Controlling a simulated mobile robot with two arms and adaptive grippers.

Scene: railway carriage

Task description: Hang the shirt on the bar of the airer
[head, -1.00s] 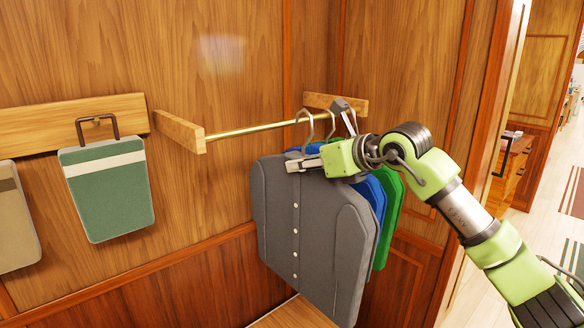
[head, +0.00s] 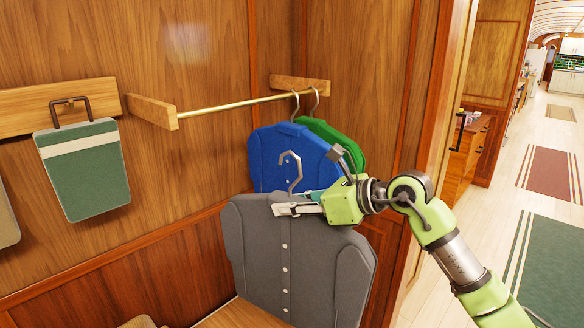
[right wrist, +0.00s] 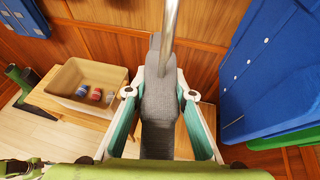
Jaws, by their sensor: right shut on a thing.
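The grey shirt (head: 290,252) with white buttons is on a hanger, and its hook (head: 291,168) stands free, below and in front of the bar. My right gripper (head: 296,208) is shut on the top of the shirt at the collar. In the right wrist view the fingers (right wrist: 161,105) close on the grey shirt (right wrist: 160,80) from both sides. The airer's brass bar (head: 235,104) runs between two wooden brackets on the wall. A blue shirt (head: 280,150) and a green shirt (head: 340,140) hang at its right end. My left gripper is not in view.
The left and middle of the bar are bare. A green bag (head: 85,172) hangs from a wooden rail (head: 60,114) at left. In the right wrist view a bin (right wrist: 90,85) with several cans stands on a bench (right wrist: 75,120) below.

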